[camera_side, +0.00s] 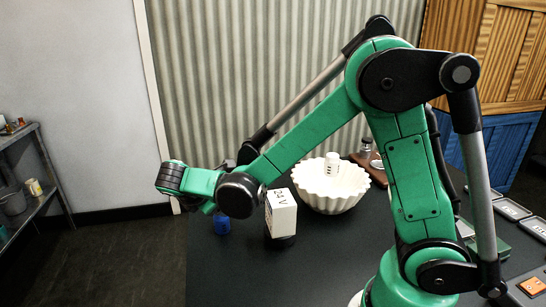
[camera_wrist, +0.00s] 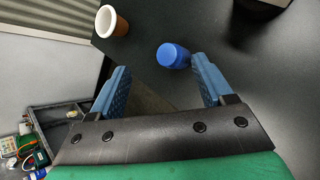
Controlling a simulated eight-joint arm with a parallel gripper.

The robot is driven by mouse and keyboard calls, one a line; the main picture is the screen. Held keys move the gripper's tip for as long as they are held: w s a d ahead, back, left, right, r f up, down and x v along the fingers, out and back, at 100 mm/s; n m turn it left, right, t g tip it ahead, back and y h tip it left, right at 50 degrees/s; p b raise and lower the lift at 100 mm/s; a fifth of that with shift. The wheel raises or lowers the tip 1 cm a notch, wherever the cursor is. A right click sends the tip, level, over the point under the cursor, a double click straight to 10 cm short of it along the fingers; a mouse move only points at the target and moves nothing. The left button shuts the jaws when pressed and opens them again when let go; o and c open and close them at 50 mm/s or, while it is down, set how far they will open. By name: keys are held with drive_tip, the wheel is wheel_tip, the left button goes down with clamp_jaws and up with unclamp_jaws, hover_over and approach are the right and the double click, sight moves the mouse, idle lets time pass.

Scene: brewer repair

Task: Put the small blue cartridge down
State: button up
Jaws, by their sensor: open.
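The small blue cartridge (camera_wrist: 172,56) stands on the dark table top in the wrist view, just beyond and between my fingertips. It also shows in the side view (camera_side: 221,224), near the table's left edge below the end of my arm. My gripper (camera_wrist: 160,75) has its two blue fingers spread wide, with nothing held between them. In the side view the fingers are mostly hidden behind my wrist.
A white box (camera_side: 281,213) marked 24 V stands on a dark base right of the cartridge. A fluted white bowl (camera_side: 330,196) holds a white cylinder (camera_side: 332,164). An orange-brown cup (camera_wrist: 112,22) stands near the table edge. A shelf (camera_side: 40,190) is at far left.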

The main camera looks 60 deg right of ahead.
drive_tip(key=s+a+r+m+t+y, duration=0.1)
drive_tip(key=s+r+m+y, duration=0.1)
drive_tip(key=s+m+y, duration=0.2)
drive_tip(key=s+a+r+m+t+y, duration=0.1)
drive_tip(key=s+r+m+t+y, duration=0.1)
drive_tip(key=s+m, duration=0.3)
drive_tip(key=m+y, duration=0.1)
drive_tip(key=m, duration=0.3)
drive_tip(key=shift+s+a+m+y, duration=0.3)
drive_tip(key=shift+a+m+y, duration=0.05)
drive_tip(key=shift+m+y, duration=0.05)
drive_tip(key=shift+o, duration=0.6)
drive_tip(key=shift+s+a+r+m+t, duration=0.2)
drive_tip(key=shift+s+m+t, duration=0.1)
drive_tip(key=shift+m, duration=0.3)
drive_tip(key=shift+f, duration=0.1)
